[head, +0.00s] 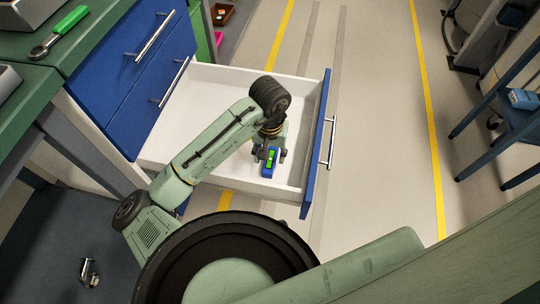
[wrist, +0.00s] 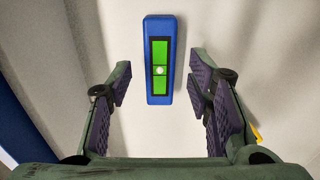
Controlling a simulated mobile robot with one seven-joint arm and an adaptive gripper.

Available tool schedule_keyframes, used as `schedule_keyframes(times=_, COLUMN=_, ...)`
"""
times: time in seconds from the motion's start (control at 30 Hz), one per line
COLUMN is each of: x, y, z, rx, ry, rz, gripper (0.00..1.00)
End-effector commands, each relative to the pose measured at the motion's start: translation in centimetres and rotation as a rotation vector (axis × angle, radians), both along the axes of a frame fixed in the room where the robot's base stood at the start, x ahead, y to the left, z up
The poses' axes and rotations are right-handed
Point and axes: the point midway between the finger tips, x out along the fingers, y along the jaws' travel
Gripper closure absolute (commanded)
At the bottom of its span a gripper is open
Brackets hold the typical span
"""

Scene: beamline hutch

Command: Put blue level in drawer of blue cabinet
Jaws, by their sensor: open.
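The blue level (head: 269,162) is a small blue bar with a green window. It is over the white inside of the open drawer (head: 306,160) of the blue cabinet (head: 150,80); it looks to be lying on the drawer floor. In the wrist view the level (wrist: 160,60) stands upright in the picture, ahead of and between the fingers, touching neither. My gripper (head: 269,154) is inside the drawer area, just above the level. In the wrist view my gripper (wrist: 160,85) is open with a wide gap on both sides of the level.
The drawer front with its metal handle (head: 331,143) stands pulled out to the right. A green counter (head: 30,60) holds a green-handled ratchet (head: 62,30). A blue stool or cart (head: 510,110) stands at the right. The floor between is clear.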

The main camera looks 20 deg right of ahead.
Motion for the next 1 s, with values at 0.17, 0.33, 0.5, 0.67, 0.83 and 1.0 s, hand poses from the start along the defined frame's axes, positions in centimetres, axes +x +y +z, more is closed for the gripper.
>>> schedule_keyframes(times=0.17, x=0.0, y=-0.1, z=4.2, rx=-0.001, ry=-0.004, rz=-0.002, gripper=0.54)
schedule_keyframes(times=0.33, x=0.1, y=0.1, z=7.7, rx=0.002, ry=-0.005, rz=-0.002, gripper=0.54)
schedule_keyframes(times=0.5, x=0.1, y=0.0, z=9.7, rx=0.001, ry=-0.003, rz=-0.001, gripper=0.54)
schedule_keyframes(times=0.67, x=0.0, y=0.0, z=10.4, rx=0.0, ry=-0.001, rz=0.0, gripper=0.54)
schedule_keyframes(times=0.83, x=0.0, y=0.0, z=10.4, rx=-0.001, ry=-0.002, rz=0.0, gripper=0.54)
schedule_keyframes(times=1.0, x=2.6, y=-1.9, z=12.9, rx=-0.142, ry=-0.101, rz=0.02, gripper=0.54)
